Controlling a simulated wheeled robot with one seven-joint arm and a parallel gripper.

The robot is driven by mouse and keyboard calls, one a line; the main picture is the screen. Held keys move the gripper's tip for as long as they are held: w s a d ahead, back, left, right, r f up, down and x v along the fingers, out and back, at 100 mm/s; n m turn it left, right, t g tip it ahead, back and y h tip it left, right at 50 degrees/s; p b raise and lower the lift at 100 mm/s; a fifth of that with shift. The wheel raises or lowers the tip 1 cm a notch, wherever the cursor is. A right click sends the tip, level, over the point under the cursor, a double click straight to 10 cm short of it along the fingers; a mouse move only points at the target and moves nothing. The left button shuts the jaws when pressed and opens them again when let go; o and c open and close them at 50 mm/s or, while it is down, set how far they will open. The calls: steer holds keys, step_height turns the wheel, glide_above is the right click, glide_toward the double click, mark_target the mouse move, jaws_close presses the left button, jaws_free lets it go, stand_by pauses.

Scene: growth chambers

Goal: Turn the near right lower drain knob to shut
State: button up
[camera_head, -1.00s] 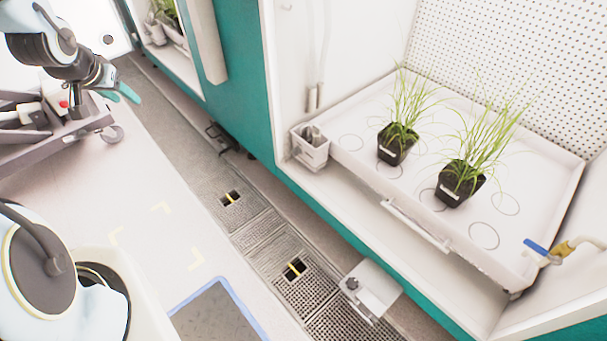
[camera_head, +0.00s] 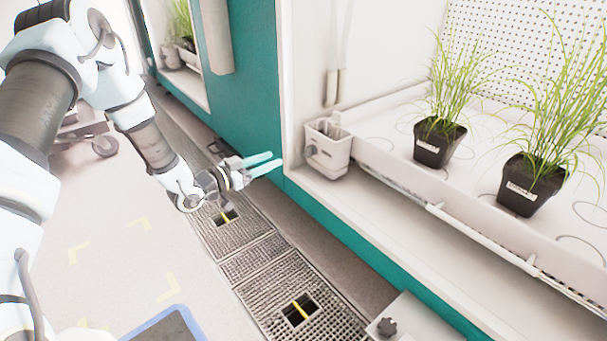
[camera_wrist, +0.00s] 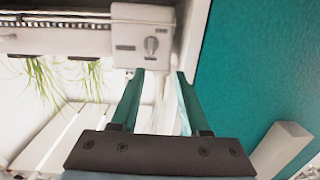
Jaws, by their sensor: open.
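My gripper (camera_head: 274,162) is open and empty, its two teal fingers pointing right toward the chamber opening. In the wrist view my gripper (camera_wrist: 160,72) faces a white box with a round grey knob (camera_wrist: 151,45), just beyond the fingertips and apart from them. That looks like the white box (camera_head: 328,150) at the tray's left corner in the head view. I cannot tell for sure which knob is the drain knob named.
Two potted grass plants (camera_head: 440,140) stand on the white tray (camera_head: 385,160). The teal chamber wall (camera_head: 250,100) rises behind my gripper. Floor grates (camera_head: 300,300) run along the chamber foot. The pale floor (camera_head: 110,250) at left is open.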

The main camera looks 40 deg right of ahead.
mark_target(309, 151)
steer(key=shift+g+h, duration=0.3)
steer(key=shift+s+d+f+b, duration=0.25)
steer(key=shift+d+b, duration=0.65)
steer(key=shift+d, duration=1)
steer(key=shift+s+d+f+b, duration=0.3)
steer(key=shift+d+b, duration=0.6)
steer(key=shift+d, duration=1)
steer(key=shift+s+d+f+b, duration=0.1)
steer(key=shift+s+d+b, duration=0.3)
steer(key=shift+d+b, duration=1)
steer(key=shift+d+p, duration=0.5)
jaws_close()
